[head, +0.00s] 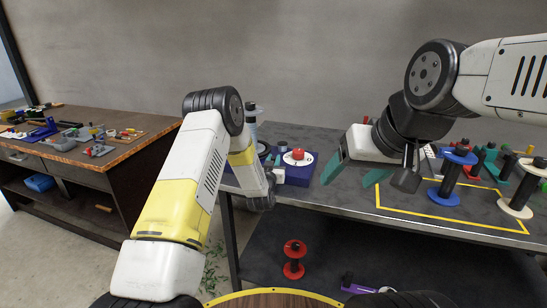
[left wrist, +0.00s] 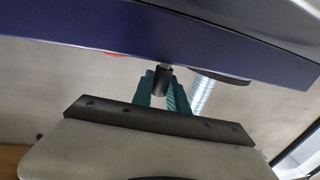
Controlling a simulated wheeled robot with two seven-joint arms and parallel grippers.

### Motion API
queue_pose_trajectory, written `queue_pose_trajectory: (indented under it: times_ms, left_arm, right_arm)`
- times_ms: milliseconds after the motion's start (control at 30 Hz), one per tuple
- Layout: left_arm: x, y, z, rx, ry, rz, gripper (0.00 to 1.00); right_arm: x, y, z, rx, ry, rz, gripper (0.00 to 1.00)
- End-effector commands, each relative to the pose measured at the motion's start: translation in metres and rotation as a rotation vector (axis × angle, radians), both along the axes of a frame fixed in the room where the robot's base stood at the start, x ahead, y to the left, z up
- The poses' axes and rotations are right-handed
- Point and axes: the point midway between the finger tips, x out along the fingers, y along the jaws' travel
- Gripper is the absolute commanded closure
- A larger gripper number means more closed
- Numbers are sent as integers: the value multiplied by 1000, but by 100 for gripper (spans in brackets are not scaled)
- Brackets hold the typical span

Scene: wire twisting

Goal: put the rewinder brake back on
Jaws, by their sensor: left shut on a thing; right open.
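A blue-purple box (head: 298,174) with a red and white round part (head: 298,157) on top stands at the left end of the grey table, apparently the rewinder. In the left wrist view a blue-purple body (left wrist: 150,40) spans the top. A short dark cylindrical knob (left wrist: 163,78) on a thin metal stem sits against it, apparently the brake handle. My left gripper (left wrist: 167,92) is shut on this knob with its green fingers. In the head view my left arm hides the fingers and the knob. My right gripper (head: 347,182) is open and empty above the table, right of the box.
A red spool (head: 294,258) stands below the table. A wooden-topped workbench (head: 130,148) with tools is at the left.

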Motion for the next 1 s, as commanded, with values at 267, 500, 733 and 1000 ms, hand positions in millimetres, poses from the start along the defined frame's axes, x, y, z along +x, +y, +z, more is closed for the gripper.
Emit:
queue_pose_trajectory:
  times_ms: [267, 500, 733, 1000]
  left_arm:
    - [1, -6, 1, -1, -3, 108, 100]
    - [1, -6, 0, 0, -1, 125, 100]
    - [1, -6, 0, 0, -1, 124, 59]
    - [1, -6, 0, 0, 0, 123, 59]
  right_arm:
    - [0, 0, 0, 0, 0, 0, 31]
    - [0, 0, 0, 0, 0, 0, 31]
    - [0, 0, 0, 0, 0, 0, 31]
    - [0, 0, 0, 0, 0, 0, 31]
